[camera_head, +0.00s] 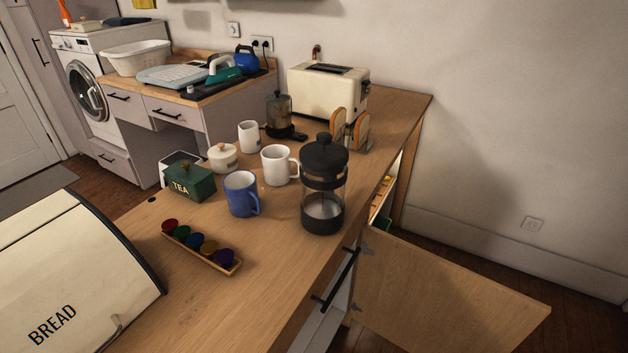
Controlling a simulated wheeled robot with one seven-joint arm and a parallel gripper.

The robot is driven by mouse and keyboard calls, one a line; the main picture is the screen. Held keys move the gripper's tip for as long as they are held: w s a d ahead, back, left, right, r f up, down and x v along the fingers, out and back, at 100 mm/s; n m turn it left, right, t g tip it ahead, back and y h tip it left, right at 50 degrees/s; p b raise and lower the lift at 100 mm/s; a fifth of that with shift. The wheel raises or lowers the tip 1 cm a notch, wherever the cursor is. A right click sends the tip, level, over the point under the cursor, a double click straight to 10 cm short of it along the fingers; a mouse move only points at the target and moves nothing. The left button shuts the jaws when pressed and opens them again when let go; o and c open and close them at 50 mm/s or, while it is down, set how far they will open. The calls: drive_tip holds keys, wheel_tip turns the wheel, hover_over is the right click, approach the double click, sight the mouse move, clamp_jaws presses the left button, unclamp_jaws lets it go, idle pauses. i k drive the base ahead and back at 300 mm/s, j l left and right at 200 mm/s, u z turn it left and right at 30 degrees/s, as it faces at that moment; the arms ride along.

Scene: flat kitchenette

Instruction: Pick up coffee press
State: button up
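The coffee press (323,192) stands upright on the wooden counter (225,299), close to its right front edge. It has a black lid with a knob, a clear glass body with a dark band, and a black base. A handle on it cannot be made out from this side. A second, smaller dark pot (279,116) with a glassy body stands farther back, by the toaster. My gripper is not in view.
A white mug (278,165) and a blue mug (240,194) stand just left of the press. A toaster (326,91) and bread slices (356,131) stand behind it. A capsule tray (216,256) and bread box (64,276) lie left. A cabinet door (440,298) hangs open below right.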

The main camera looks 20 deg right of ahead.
sight(323, 203)
drive_tip(key=i+l+u, duration=0.1)
drive_tip(key=u, duration=0.25)
drive_tip(key=i+l+u, duration=0.15)
drive_tip(key=u, duration=0.2)
drive_tip(key=l+u, duration=0.2)
drive_tip(key=u, duration=0.15)
drive_tip(key=i+l, duration=0.05)
